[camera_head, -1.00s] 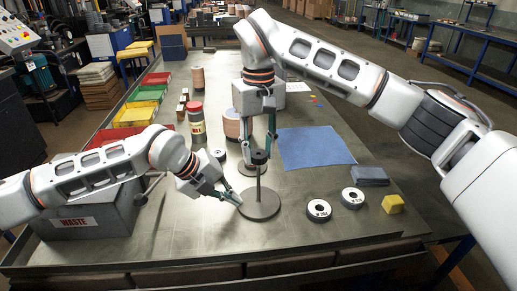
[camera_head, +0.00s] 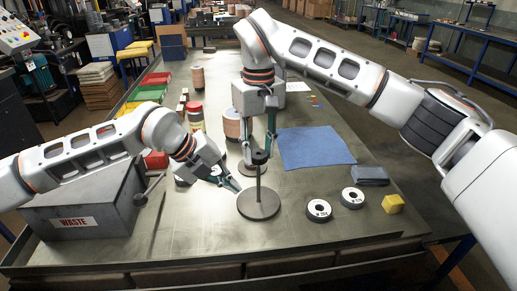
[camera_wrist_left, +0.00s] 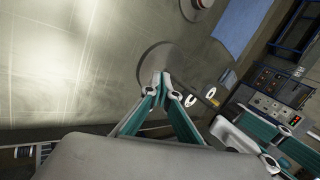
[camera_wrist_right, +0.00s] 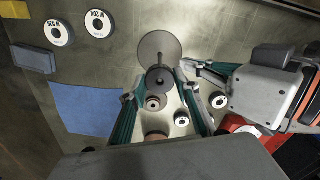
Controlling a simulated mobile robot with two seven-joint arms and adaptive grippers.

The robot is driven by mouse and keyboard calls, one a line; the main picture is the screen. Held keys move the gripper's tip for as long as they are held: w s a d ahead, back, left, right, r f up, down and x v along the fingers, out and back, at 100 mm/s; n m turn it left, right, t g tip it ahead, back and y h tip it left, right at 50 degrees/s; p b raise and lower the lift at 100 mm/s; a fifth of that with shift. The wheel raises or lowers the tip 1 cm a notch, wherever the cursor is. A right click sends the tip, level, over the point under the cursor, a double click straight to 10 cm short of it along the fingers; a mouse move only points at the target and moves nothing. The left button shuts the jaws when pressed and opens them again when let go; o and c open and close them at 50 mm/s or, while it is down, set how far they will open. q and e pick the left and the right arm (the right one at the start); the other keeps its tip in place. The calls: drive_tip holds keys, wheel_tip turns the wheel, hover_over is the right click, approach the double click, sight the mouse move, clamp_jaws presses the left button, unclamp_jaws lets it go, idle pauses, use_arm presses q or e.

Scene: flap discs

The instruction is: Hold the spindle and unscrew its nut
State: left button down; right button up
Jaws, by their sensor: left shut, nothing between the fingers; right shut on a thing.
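The spindle stands upright on the bench, a thin rod (camera_head: 258,182) on a round dark base (camera_head: 258,204). Its black nut (camera_head: 259,157) sits at the top; it also shows in the right wrist view (camera_wrist_right: 160,78). My right gripper (camera_head: 264,150) comes down from above and is shut on the nut, one finger on each side. My left gripper (camera_head: 236,187) is shut and empty, its tips just left of the rod and above the base edge, apart from the rod as far as I can see. In the left wrist view its closed fingertips (camera_wrist_left: 161,78) overlap the base (camera_wrist_left: 165,58).
Two black discs with white labels, one (camera_head: 319,210) nearer and one (camera_head: 352,198) farther, lie right of the spindle. A grey waste box (camera_head: 85,222) is left. The front bench area is clear.

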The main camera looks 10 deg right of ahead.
sight(258, 155)
use_arm(q)
drive_tip(key=v, duration=0.8)
idle(0.4)
